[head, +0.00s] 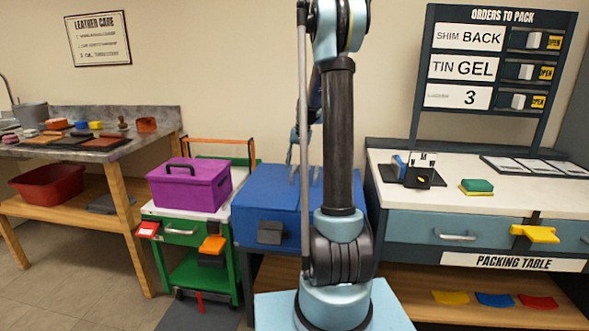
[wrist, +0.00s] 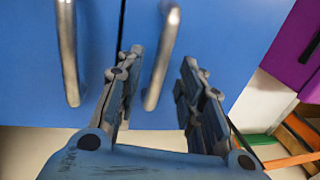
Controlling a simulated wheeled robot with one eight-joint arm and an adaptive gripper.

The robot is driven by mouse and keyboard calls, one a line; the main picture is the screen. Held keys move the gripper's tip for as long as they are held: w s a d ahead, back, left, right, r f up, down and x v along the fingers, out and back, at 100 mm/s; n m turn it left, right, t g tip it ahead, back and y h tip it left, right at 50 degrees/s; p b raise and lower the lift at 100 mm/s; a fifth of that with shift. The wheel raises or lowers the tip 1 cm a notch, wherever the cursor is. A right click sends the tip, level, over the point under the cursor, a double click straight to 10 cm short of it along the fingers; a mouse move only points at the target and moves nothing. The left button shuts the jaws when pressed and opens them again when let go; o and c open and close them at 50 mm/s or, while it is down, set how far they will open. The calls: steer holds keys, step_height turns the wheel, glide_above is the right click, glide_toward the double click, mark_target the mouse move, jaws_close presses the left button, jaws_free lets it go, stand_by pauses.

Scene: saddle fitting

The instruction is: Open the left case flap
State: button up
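The blue case (head: 262,192) stands in the middle of the head view, partly hidden behind my arm. In the wrist view its top shows two blue flaps with a seam between them. The flap nearer the purple box is the left flap (wrist: 225,30), and its metal handle (wrist: 160,60) appears between my fingers. The other flap (wrist: 30,60) carries a second metal handle (wrist: 67,50), outside my fingers. My gripper (wrist: 162,62) is open above the case. I cannot tell how deep the handle lies between the fingers. Both flaps look closed.
A purple box (head: 189,184) sits on a green cart (head: 233,240) just left of the case. The packing table (head: 520,204) stands to the right, with a black stand and a green block on it. A workbench (head: 95,150) is at the far left.

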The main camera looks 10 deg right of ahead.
steer(key=shift+a+f, duration=0.15)
steer(key=shift+f, duration=0.75)
jaws_close()
steer(key=shift+r, duration=0.1)
